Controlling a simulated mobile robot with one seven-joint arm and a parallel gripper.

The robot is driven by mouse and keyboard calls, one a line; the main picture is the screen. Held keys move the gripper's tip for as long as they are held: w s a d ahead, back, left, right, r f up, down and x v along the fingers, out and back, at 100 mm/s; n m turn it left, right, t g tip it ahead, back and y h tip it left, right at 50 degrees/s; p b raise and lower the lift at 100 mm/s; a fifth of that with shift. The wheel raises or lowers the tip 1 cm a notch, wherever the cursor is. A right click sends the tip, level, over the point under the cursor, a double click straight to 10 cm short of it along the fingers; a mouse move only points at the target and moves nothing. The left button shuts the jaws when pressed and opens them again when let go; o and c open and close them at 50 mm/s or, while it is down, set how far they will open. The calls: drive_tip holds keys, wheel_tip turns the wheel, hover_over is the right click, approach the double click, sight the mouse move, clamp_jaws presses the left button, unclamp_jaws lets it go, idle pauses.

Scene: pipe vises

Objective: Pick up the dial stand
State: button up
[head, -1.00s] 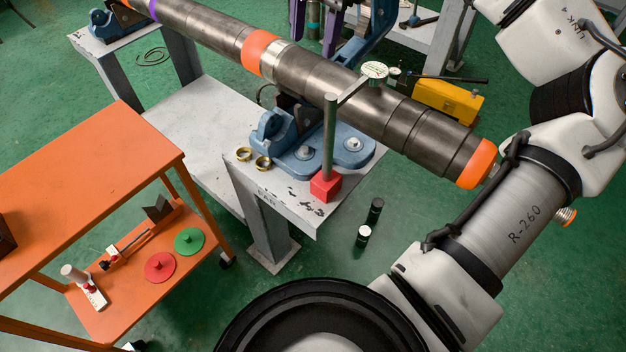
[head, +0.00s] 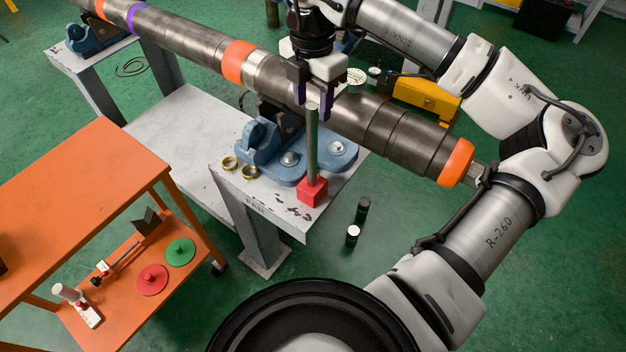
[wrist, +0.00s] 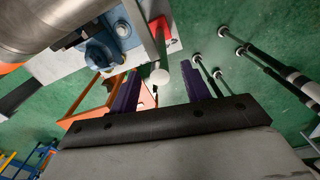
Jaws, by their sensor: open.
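The dial stand stands upright on the corner of the grey bench, with a red block base (head: 312,192) and a tall grey post (head: 311,150). In the wrist view, the pale post top (wrist: 160,77) and part of the red base (wrist: 174,45) show between and beyond the fingers. I cannot tell whether either finger touches the post.
A long steel pipe (head: 385,125) with orange bands runs close behind the post, over a blue vise (head: 262,140). Two brass rings (head: 229,163) lie on the bench. An orange cart (head: 90,190) stands left. Two small black cylinders (head: 362,210) stand on the green floor.

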drive_tip(key=shift+f, duration=1.2)
clamp_jaws()
drive_tip(key=shift+r, duration=0.15)
idle(0.3)
